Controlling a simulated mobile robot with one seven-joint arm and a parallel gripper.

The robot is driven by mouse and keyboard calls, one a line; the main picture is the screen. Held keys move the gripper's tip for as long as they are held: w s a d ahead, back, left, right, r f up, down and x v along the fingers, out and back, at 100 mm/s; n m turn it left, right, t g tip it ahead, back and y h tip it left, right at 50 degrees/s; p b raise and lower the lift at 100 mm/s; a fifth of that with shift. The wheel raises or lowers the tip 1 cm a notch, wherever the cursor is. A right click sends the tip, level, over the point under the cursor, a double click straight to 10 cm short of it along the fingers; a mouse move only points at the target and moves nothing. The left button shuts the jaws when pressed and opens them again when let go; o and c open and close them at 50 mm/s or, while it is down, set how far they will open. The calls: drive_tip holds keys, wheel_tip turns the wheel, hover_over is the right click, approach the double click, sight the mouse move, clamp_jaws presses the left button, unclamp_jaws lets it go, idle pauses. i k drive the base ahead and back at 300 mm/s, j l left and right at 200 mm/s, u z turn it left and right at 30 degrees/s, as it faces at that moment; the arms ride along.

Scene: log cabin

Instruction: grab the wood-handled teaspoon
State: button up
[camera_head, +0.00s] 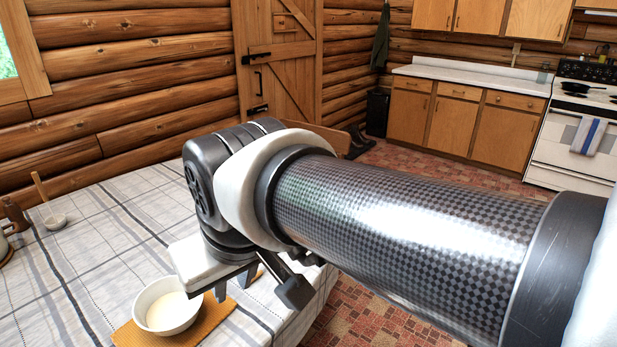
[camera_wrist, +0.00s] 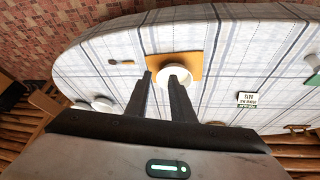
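A small spoon-like thing (camera_wrist: 122,62) with a brown end lies on the tablecloth in the wrist view, left of the orange mat; it looks like the wood-handled teaspoon. In the head view, a tan sliver (camera_head: 258,274) beside my fingers may be part of it, mostly hidden by my arm. My gripper (camera_head: 234,284) is above the table, close to the white bowl. In the wrist view my gripper (camera_wrist: 161,75) has its two fingers apart with nothing held between them. The spoon lies to the left of the fingers there.
The white bowl (camera_head: 172,309) stands on the orange mat (camera_head: 212,318). A small bowl (camera_head: 56,222), an upright wooden handle (camera_head: 39,186) and a brown bottle (camera_head: 15,214) are at the far left.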

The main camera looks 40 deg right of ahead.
sight(260, 272)
drive_tip(key=l+z, duration=0.15)
drive_tip(key=z, duration=0.35)
drive_tip(key=k+j+z, duration=0.2)
drive_tip(key=k, duration=0.2)
